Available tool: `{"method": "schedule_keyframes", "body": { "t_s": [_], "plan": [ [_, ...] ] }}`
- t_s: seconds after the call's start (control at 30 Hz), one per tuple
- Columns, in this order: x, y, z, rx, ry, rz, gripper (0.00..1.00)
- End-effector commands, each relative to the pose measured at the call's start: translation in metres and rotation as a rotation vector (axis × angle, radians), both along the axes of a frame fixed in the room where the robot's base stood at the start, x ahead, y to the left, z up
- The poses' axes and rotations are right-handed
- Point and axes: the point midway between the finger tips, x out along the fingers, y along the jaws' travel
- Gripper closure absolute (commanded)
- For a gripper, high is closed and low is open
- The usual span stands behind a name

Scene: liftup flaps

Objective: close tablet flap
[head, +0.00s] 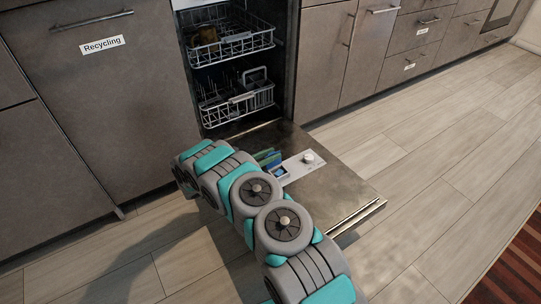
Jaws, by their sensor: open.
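The dishwasher door (335,187) is folded down flat, inner side up. A pale dispenser panel (294,167) is set in it, with a round white knob (308,157) at its right. At the panel's left a small dark blue-green piece (268,158) stands up, which looks like the raised tablet flap. A small blue patch beside it may be the tablet compartment. My grey and teal arm crosses in front of the door's left part and hides part of the dispenser area. My gripper cannot be made out; whether it touches the flap cannot be told.
Two wire racks, upper (232,45) and lower (236,103), are in the open dishwasher above the door. A brown item (206,38) is in the upper rack. Grey cabinets (100,100) flank it. Wooden floor (450,150) is clear to the right.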

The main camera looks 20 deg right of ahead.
Motion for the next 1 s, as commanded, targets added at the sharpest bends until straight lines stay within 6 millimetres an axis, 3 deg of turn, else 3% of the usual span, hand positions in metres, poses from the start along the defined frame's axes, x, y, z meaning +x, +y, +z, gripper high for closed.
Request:
{"method": "schedule_keyframes", "body": {
  "t_s": [0.2,0.6,1.0],
  "plan": [
    [0.0,-0.0001,-0.0001,0.001,0.0,0.0,0.54],
    [-0.0001,0.0,-0.0004,0.001,0.0,0.0,0.99],
    [-0.0001,0.0,-0.0004,0.001,-0.001,0.0,1.0]
  ]
}}
